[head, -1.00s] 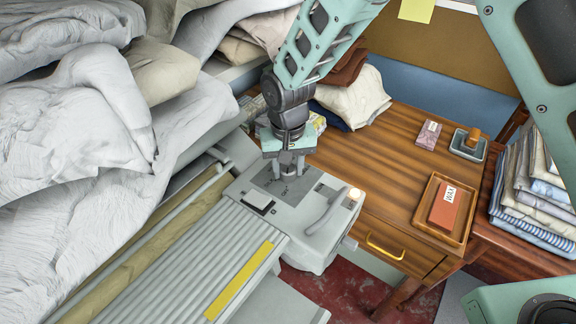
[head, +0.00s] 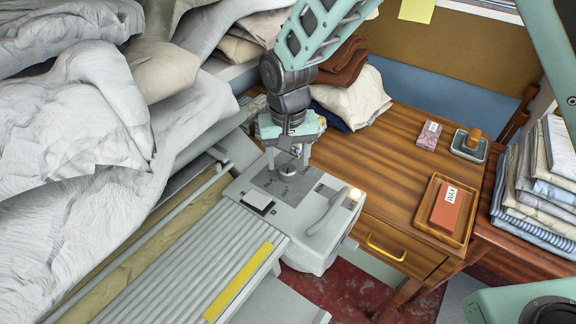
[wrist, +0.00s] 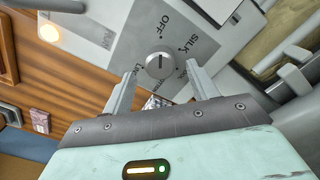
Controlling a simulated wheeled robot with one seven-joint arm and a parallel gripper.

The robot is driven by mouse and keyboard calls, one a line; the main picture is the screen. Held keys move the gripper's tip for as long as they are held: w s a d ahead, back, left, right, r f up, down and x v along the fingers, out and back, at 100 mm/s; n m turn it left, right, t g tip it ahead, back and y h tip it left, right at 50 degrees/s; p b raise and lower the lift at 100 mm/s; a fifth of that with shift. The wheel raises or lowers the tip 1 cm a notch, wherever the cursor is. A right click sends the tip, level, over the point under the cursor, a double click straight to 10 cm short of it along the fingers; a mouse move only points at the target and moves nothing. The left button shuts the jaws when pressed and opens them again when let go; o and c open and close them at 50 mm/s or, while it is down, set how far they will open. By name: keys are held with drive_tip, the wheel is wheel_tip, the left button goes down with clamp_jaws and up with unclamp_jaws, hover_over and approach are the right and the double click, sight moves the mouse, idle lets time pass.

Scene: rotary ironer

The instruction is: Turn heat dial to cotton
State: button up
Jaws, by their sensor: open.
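The heat dial (wrist: 160,65) is a round grey knob with a dark pointer line, on a dark grey label plate (wrist: 203,45) on the ironer's control box. In the wrist view the words OFF and SILK are readable; other lettering is partly cut off, and I cannot read "cotton". The pointer line lies roughly toward OFF. My gripper (wrist: 160,72) is open, its fingers on either side of the dial and apart from it. In the head view my gripper (head: 288,162) is above the dial (head: 287,170).
The ironer box also has a black-and-white switch (head: 259,203), a curved grey handle (head: 327,213) and a lit round lamp (head: 355,195). The ribbed ironer bed (head: 190,265) lies in front. A wooden desk (head: 395,150) with a tray stands to the right; heaped linen (head: 75,190) fills the left.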

sight(288, 168)
wheel_tip(288, 168, up, 9)
drive_tip(key=b, duration=0.1)
idle(0.4)
